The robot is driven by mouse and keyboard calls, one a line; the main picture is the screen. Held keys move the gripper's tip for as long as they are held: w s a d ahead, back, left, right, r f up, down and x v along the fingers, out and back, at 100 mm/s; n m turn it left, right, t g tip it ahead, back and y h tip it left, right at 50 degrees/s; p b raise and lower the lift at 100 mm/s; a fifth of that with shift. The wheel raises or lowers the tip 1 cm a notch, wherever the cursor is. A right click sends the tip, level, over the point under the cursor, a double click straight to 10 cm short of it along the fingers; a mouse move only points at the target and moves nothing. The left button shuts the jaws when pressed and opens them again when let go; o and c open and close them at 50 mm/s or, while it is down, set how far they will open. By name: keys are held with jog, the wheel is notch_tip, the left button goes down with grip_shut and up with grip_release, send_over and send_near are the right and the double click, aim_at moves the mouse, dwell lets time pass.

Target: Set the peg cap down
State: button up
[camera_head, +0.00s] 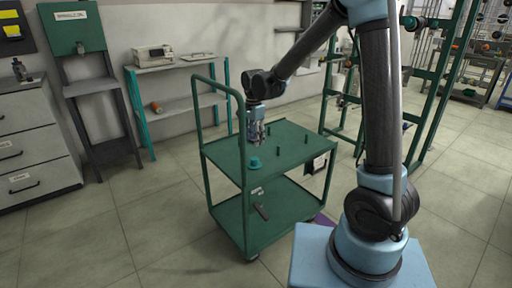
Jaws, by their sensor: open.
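A small teal peg cap (254,164) sits on the top deck of the green cart (228,158), near its left front part. My gripper (256,143) points down just above the cap. It is open, and a small gap seems to show between the fingers and the cap. Several short dark pegs stand upright on the same deck, one of them (278,153) just right of the cap.
The cart's tall handle (212,100) rises close to the left of my gripper. A dark tool-like object (261,211) lies on the lower shelf. A teal-legged bench (180,103) stands behind left, and green racks (440,80) stand at right. Floor left of the cart is clear.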

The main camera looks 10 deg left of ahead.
jog(key=s+d+r+n+t, duration=0.1)
jog(key=s+d+r+n, duration=0.2)
jog(key=d, duration=0.9)
jog(key=s+d+r, duration=0.3)
jog(key=d+r, duration=0.3)
jog(key=d, duration=0.6)
jog(key=s+d+f+n, duration=0.2)
jog(key=s+d+f, duration=0.2)
jog(key=s+d, duration=0.4)
jog(key=s+d+f+n+t, duration=0.1)
jog(key=s+d+f+n, duration=0.2)
jog(key=s+d, duration=0.5)
jog(key=shift+s+d+f, duration=0.35)
jog(key=shift+d+f, duration=0.05)
jog(key=shift+d, duration=0.1)
